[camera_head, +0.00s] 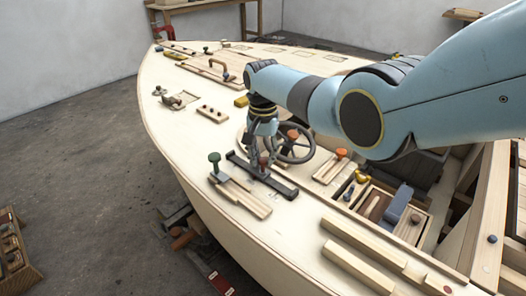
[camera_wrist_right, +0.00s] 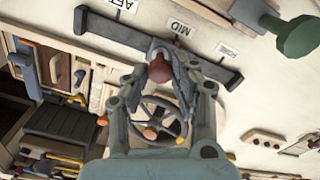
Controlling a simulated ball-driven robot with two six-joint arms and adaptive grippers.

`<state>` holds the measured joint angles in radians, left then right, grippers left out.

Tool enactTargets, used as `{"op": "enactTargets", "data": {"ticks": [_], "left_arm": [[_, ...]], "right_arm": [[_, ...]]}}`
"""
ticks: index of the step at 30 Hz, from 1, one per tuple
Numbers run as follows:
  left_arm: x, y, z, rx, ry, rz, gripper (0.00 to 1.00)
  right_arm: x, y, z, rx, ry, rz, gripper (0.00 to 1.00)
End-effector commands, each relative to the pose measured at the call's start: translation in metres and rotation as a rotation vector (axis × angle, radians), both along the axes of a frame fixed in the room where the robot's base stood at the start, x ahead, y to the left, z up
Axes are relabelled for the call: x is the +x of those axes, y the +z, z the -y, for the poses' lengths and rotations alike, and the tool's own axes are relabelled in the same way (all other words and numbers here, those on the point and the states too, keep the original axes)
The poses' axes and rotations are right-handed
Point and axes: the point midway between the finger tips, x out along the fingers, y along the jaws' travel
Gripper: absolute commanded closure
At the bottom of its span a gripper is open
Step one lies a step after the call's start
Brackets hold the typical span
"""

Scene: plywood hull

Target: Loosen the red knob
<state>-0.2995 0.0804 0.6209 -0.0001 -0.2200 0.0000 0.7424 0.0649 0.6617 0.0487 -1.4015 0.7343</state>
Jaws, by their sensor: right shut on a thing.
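The red knob (camera_head: 263,160) stands at the middle of a dark slotted bar (camera_head: 283,187) on the pale plywood deck. My right gripper (camera_head: 264,147) comes down over it from above, with its fingers around the knob. In the right wrist view, the red knob (camera_wrist_right: 160,70) sits between the fingertips of my right gripper (camera_wrist_right: 160,66), which is shut on it. The dark bar (camera_wrist_right: 110,32) passes behind it, with the label MID (camera_wrist_right: 180,28) beside the knob. The knob's lower part is hidden by the fingers in the wrist view. My left gripper is not in view.
A green knob (camera_head: 214,157) on wooden strips stands close at the left. A dark handwheel (camera_head: 300,146) with an orange knob (camera_head: 293,134) is close behind the gripper. Another orange knob (camera_head: 341,153) stands to the right. An open compartment (camera_head: 424,232) lies further right.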

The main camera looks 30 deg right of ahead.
Motion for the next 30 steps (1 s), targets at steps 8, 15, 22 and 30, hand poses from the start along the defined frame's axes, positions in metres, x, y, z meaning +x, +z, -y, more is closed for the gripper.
{"op": "enactTargets", "data": {"ticks": [8, 15, 22, 30], "left_arm": [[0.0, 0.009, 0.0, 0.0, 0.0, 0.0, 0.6], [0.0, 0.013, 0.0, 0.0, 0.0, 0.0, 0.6], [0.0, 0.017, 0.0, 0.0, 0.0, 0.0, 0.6], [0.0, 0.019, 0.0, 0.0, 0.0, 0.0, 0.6]], "right_arm": [[0.001, 0.002, 0.0, 0.0, 0.26, 0.001, 1.0], [0.0, 0.001, 0.0, 0.0, 0.488, 0.001, 1.0], [0.0, 0.0, 0.0, 0.0, 0.706, 0.001, 1.0], [0.0, 0.0, 0.0, 0.0, 0.962, 0.001, 1.0]]}}
